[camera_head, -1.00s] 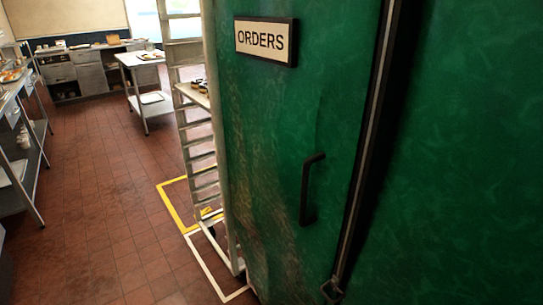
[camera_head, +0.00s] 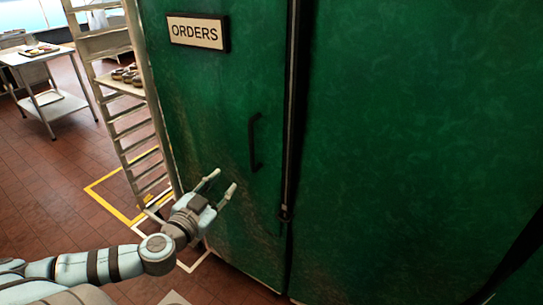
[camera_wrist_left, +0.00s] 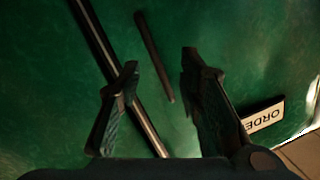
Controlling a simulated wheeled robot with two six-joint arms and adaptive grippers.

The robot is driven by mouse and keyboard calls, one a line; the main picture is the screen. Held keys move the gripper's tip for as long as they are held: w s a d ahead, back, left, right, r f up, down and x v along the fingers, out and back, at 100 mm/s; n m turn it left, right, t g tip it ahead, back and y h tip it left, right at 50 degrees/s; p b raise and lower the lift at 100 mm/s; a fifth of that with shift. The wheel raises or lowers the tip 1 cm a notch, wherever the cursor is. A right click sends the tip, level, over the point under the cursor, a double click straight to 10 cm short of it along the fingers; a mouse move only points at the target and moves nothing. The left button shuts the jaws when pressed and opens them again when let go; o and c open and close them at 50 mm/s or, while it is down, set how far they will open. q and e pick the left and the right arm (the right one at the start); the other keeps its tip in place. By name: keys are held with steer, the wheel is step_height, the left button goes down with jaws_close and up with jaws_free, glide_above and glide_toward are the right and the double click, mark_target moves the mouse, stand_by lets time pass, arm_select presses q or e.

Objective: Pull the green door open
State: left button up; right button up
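The green door (camera_head: 215,110) stands closed in the head view, with an ORDERS sign (camera_head: 198,33) near its top. Its black vertical handle (camera_head: 254,142) sits near the door's right edge. My left gripper (camera_head: 224,186) is open and empty, below and to the left of the handle in the head view. In the left wrist view the handle (camera_wrist_left: 154,57) shows beyond and between the open fingers (camera_wrist_left: 160,85), apart from them. The sign (camera_wrist_left: 265,117) is partly cut off there by the finger. My right gripper is not in view.
A tall rack (camera_head: 126,125) with a tray of round items stands just left of the door. A white table (camera_head: 45,95) is farther back left. Yellow and white lines mark the tiled floor. A green panel (camera_head: 415,120) continues right of the door's edge.

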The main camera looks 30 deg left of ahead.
arm_select(q)
step_height(320, 180, up, 3)
steer(key=d+n+t, duration=0.1)
steer(key=d+n, duration=0.1)
steer(key=n+b, duration=0.2)
glide_toward(251, 150)
steer(key=shift+y, duration=0.3)
steer(key=p+x, duration=0.1)
steer(key=x, duration=1)
steer(key=shift+d, duration=0.1)
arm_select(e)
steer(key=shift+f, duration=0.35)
arm_select(q)
jaws_close()
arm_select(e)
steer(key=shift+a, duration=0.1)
